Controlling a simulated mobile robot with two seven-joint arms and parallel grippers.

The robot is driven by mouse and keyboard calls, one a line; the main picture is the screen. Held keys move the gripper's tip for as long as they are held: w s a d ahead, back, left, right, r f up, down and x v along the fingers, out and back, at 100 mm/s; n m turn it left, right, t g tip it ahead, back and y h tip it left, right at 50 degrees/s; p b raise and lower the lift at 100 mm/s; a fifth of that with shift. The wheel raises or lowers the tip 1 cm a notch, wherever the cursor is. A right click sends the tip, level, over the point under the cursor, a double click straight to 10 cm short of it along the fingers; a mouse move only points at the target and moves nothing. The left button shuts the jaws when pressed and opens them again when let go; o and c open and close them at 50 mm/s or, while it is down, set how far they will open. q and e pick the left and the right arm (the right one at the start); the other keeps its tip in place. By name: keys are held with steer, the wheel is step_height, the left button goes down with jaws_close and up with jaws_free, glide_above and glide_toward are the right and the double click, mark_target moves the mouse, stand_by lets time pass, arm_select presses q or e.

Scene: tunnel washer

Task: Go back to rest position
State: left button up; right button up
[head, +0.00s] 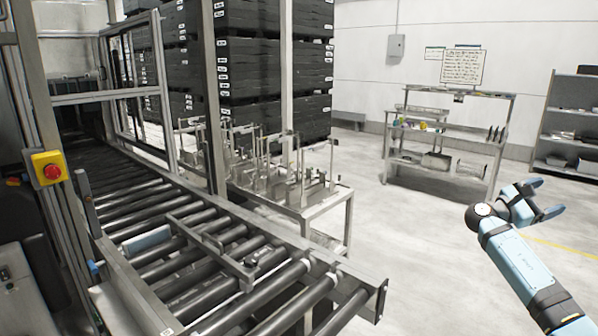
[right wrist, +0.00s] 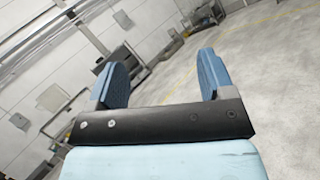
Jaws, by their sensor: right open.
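My right gripper (head: 543,198) is raised at the right of the head view, over open floor and away from the conveyor. Its two blue fingers stand apart with nothing between them. The right wrist view also shows the open, empty fingers (right wrist: 163,78), with floor and wall beyond. My left gripper does not show in either view.
A roller conveyor (head: 375,291) runs along the left and front. A metal table with fixtures (head: 318,208) stands behind it, near stacked black crates (head: 275,65). A workbench (head: 447,133) and a shelf (head: 541,135) stand at the back right. The floor (head: 420,250) between is clear.

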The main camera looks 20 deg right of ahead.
steer(key=w+a+f+t+y, duration=0.2)
steer(key=w+f+t+y, duration=0.25)
steer(key=w+t, duration=0.4)
steer(key=w+a+f+t+y, duration=0.25)
steer(key=w+t+y, duration=0.25)
steer(key=w+t, duration=0.4)
steer(key=w+a+m+t+y, duration=0.3)
steer(key=a+m+t+y, duration=0.2)
steer(key=a+t+y, duration=0.15)
steer(key=s+a+f+n+g+y, duration=0.1)
steer(key=s+a+f+y, duration=0.1)
steer(key=a+f, duration=0.6)
steer(key=s+a+f+g+y, duration=0.4)
steer(key=s+a+f+y, duration=0.1)
steer(key=s+a+f, duration=1.85)
steer(key=s+a+f+m+g+y, duration=0.1)
steer(key=s+a+f, duration=0.2)
steer(key=s+a, duration=0.5)
steer(key=s+a+f+m+g, duration=0.1)
steer(key=s+a+f, duration=0.3)
steer(key=s, duration=0.7)
step_height(320, 180, up, 7)
steer(key=p, duration=0.7)
steer(key=shift+s+a+r, duration=0.15)
steer(key=shift+s+a, duration=0.05)
